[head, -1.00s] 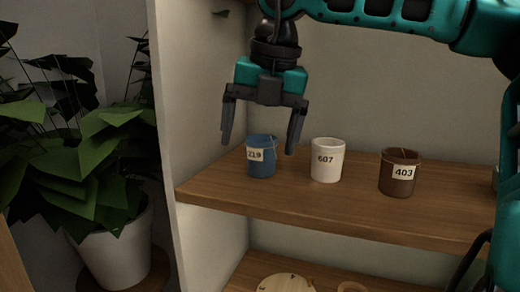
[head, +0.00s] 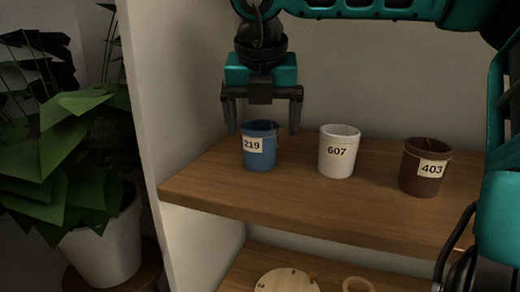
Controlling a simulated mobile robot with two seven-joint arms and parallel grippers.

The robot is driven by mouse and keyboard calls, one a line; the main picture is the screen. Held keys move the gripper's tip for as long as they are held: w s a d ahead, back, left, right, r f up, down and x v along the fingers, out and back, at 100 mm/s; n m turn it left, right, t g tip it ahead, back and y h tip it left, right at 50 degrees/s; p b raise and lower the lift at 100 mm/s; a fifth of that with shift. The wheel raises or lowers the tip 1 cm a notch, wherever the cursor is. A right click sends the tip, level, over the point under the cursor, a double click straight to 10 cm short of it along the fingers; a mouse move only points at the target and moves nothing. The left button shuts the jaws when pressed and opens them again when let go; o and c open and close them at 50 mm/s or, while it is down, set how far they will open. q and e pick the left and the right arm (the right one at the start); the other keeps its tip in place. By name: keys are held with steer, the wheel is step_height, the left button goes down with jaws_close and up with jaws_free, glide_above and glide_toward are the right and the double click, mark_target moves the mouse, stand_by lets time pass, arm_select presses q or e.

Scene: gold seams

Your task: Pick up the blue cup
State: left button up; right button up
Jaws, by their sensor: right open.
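The blue cup (head: 261,158) stands upright on the wooden shelf (head: 300,201), at the left of a row of cups. It bears a white label reading 219. My right gripper (head: 263,132) hangs fingers down by the cup's rim, open, with one finger showing to each side of the cup. The fingers do not visibly touch the cup, and I cannot tell how far in depth they are from it. My left gripper is not in view.
A white cup (head: 338,155) labelled 607 and a brown cup (head: 422,173) labelled 403 stand to the right. The shelf's white side panel (head: 160,110) is at the left. A potted plant (head: 75,150) stands outside it. A round wooden piece (head: 287,281) lies on the lower shelf.

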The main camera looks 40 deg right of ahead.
mark_target(260, 142)
steer(key=shift+p+x, duration=0.3)
steer(key=shift+x, duration=2.5)
steer(key=shift+w+a, duration=0.15)
steer(key=shift+w, duration=0.05)
steer(key=c, duration=1.1)
steer(key=shift+r, duration=0.15)
steer(key=shift+c, duration=0.2)
